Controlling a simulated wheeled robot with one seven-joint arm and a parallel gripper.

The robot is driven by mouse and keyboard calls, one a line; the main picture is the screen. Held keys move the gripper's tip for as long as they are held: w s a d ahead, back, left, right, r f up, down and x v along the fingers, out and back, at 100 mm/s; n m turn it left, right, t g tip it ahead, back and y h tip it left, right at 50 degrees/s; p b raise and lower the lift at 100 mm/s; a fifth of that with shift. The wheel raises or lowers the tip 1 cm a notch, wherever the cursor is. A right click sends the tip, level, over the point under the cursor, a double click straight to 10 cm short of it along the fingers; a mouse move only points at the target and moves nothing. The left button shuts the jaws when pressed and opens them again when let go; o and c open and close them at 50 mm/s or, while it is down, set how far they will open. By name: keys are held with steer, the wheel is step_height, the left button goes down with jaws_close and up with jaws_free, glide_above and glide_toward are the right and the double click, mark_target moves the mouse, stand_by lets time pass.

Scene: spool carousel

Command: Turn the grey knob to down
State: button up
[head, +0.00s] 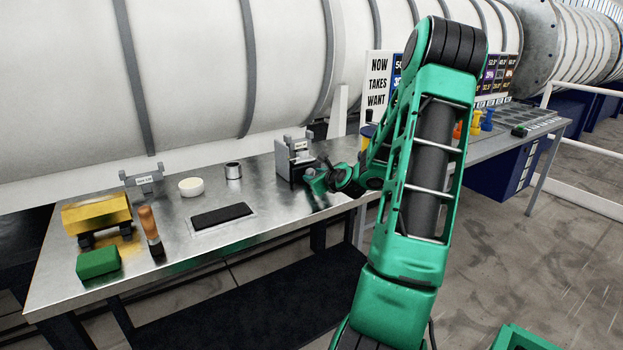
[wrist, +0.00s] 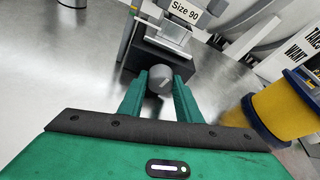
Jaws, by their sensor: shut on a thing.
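The grey knob (wrist: 160,77) is a round grey piece on the front of a dark fixture (wrist: 150,55) labelled "Size 90" in the wrist view. My gripper (wrist: 160,88) has its green fingers on either side of the knob, shut on it. A short pale mark shows on the knob's face, slanted, but its exact direction is hard to read. In the head view the fixture (head: 297,150) stands on the metal bench, and my gripper (head: 318,185) is at its front right. The knob is hidden there.
A yellow and blue spool (wrist: 285,105) stands right of my gripper.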

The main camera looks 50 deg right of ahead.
steer(key=o, duration=1.1)
steer(key=shift+c, duration=0.2)
steer(key=v, duration=1)
steer(key=shift+s+a+r, duration=0.1)
steer(key=shift+s+a, duration=0.1)
steer(key=shift+s, duration=0.05)
